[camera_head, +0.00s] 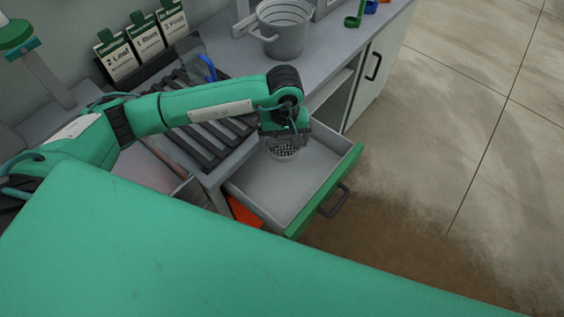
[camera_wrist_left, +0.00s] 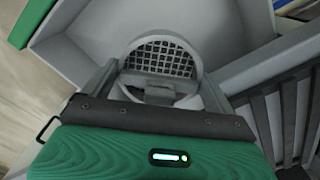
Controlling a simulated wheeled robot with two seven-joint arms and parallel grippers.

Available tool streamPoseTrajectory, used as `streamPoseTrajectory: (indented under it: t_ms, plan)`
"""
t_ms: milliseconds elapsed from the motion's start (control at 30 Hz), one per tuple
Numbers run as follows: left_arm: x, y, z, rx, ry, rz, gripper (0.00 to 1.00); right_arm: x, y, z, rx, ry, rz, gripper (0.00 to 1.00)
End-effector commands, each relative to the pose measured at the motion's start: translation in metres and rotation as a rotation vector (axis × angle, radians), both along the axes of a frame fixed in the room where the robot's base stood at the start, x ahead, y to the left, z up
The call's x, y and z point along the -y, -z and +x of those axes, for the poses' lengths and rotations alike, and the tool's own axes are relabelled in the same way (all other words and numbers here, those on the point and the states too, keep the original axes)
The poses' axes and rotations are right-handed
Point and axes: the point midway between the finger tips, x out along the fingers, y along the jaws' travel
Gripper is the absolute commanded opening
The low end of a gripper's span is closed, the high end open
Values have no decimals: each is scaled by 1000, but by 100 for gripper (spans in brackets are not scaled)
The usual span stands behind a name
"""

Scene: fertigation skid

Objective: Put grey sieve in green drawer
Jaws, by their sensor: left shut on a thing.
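The grey sieve (camera_head: 283,152) is a round piece with a mesh face, held at my left gripper (camera_head: 284,134) over the open green drawer (camera_head: 322,201). The drawer has a green front, a dark handle and a pale grey inside, which looks empty. In the left wrist view the sieve (camera_wrist_left: 163,58) sits between the two fingers of my left gripper (camera_wrist_left: 160,88), with the drawer's inside (camera_wrist_left: 100,38) behind it. I cannot tell whether the sieve touches the drawer floor. My right gripper is not in view.
A slatted rack (camera_head: 208,140) lies on the counter beside the drawer. A grey bucket (camera_head: 285,32) and several sign cards (camera_head: 145,42) stand farther back. An orange thing (camera_head: 243,212) shows below the drawer. The floor to the right is clear.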

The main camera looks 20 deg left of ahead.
Motion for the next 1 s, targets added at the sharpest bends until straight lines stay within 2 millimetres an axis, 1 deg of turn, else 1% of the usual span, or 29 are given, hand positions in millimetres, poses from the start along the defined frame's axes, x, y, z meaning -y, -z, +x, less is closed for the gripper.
streamPoseTrajectory:
  t_ms: [33, 100, 200, 300, 467, 733, 833, 1000]
  plan:
    - [0, 14, -2, -6, -1, 1, 67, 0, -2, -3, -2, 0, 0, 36]
    - [0, 33, -1, -6, -1, 1, 67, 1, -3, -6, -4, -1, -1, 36]
    - [1, 56, -1, -4, 0, 0, 67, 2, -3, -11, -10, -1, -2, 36]
    - [0, 73, -1, -2, 2, 0, 67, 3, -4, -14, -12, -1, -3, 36]
    - [1, 87, 0, 0, 2, -1, 67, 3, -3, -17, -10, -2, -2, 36]
    - [1, 124, -1, -1, 2, 0, 67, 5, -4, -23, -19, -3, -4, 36]
    - [0, 129, 0, 0, 3, -1, 67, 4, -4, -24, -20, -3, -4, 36]
    - [0, 129, 0, 1, 3, 0, 67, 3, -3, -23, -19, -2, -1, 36]
